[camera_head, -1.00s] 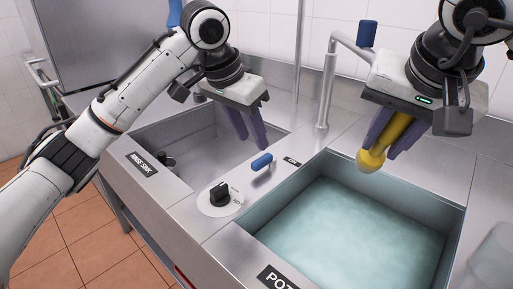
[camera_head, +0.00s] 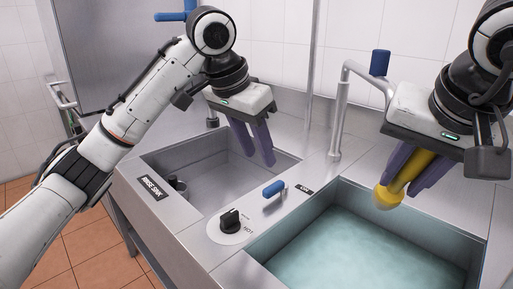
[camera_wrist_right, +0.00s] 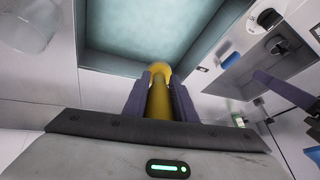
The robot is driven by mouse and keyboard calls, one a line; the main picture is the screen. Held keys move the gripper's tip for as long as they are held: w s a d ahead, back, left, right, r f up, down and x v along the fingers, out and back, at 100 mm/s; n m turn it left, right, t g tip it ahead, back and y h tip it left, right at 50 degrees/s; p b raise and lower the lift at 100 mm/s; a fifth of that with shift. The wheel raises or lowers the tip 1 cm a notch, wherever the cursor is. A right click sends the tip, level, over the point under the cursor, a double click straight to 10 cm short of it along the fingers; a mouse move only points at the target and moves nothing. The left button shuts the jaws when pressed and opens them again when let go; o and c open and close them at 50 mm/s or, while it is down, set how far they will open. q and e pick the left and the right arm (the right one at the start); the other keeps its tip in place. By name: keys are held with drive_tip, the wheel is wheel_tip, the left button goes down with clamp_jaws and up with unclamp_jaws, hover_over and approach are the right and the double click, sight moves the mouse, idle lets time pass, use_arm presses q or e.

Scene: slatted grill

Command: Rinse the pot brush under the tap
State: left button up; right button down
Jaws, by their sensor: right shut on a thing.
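The yellow pot brush (camera_head: 389,197) is held in my right gripper (camera_head: 403,188), its rounded end pointing down over the back of the water-filled pot sink (camera_head: 262,262). In the right wrist view the brush (camera_wrist_right: 160,98) lies between both fingers; its rounded end is partly hidden. My left gripper (camera_head: 256,158) hangs over the rinse sink (camera_head: 150,161), fingers apart and nothing between them. A tap with a blue handle (camera_head: 380,62) and bent steel pipe (camera_head: 338,130) stands behind the sinks. Another blue handle (camera_head: 175,16) shows behind my left arm. No running water is visible.
A black knob (camera_head: 230,220) and a blue lever (camera_head: 273,188) sit on the steel divider between the sinks. A small dark fitting (camera_head: 178,186) is in the rinse sink. A clear container (camera_wrist_right: 30,22) shows in the right wrist view.

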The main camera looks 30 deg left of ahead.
drive_tip(key=s+d+b, duration=0.2)
drive_tip(key=s, duration=0.3)
drive_tip(key=shift+s, duration=0.4)
drive_tip(key=shift+r, duration=0.1)
idle(1.1)
drive_tip(key=s+d+r+p, duration=0.1)
drive_tip(key=s+r, duration=0.3)
drive_tip(key=shift+s+d, duration=0.2)
drive_tip(key=shift+s, duration=0.15)
drive_tip(key=shift+f, duration=0.1)
idle(1.0)
